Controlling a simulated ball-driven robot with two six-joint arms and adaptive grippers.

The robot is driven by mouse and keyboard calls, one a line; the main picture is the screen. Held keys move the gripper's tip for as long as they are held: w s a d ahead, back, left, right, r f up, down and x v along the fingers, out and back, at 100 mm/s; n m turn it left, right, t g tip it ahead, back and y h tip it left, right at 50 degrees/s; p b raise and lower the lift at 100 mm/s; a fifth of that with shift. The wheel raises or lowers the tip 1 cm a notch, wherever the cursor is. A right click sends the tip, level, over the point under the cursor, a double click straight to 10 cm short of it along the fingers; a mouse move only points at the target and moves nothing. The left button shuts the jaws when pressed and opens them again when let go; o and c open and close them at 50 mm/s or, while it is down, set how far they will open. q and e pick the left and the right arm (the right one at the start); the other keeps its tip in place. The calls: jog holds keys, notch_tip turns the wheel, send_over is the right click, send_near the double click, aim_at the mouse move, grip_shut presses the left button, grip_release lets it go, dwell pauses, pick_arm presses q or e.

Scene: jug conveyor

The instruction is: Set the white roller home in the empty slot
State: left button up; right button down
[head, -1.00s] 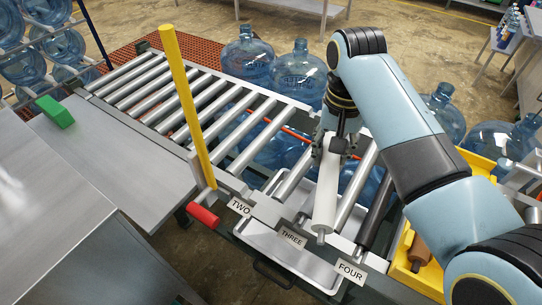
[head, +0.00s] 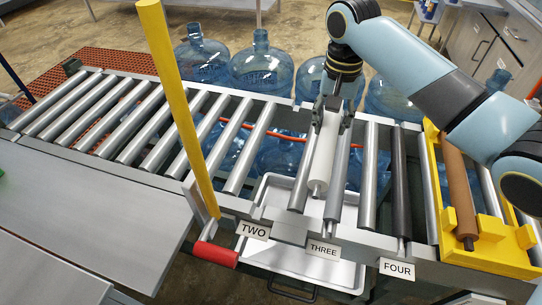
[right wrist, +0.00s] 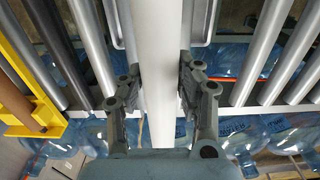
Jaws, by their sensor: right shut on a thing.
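The white roller (head: 321,165) is held in my right gripper (head: 330,110), whose fingers are shut across it. It is above the conveyor, roughly in line with the fixed rollers, its near end behind the THREE label (head: 322,248). It also shows between the fingers (right wrist: 158,85) in the right wrist view (right wrist: 160,60). A wide gap between grey rollers, behind the TWO label (head: 253,230), looks like the empty slot (head: 262,190); it lies left of the held roller. The held roller hides parts of the rollers beneath. My left gripper is not in view.
A yellow post (head: 175,90) with a red handle (head: 215,254) stands left of the gap. A metal tray (head: 345,272) lies below the rollers. A dark roller (head: 401,180) sits near FOUR. A yellow cradle (head: 500,262) holds a brown roller (head: 458,185). Blue jugs (head: 262,62) stand behind.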

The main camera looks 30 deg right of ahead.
jog(key=shift+d+f, duration=0.2)
jog(key=shift+d, duration=0.1)
jog(key=shift+f, duration=0.2)
jog(key=w+a+f+b, duration=0.2)
jog(key=w+a+f, duration=0.5)
jog(key=f, duration=0.3)
jog(key=shift+w+a+f, duration=0.3)
jog(key=shift+w+f, duration=0.05)
jog(key=shift+w, duration=0.35)
jog(key=shift+b, duration=0.3)
jog(key=c, duration=0.9)
grip_release()
jog(key=shift+f, duration=0.15)
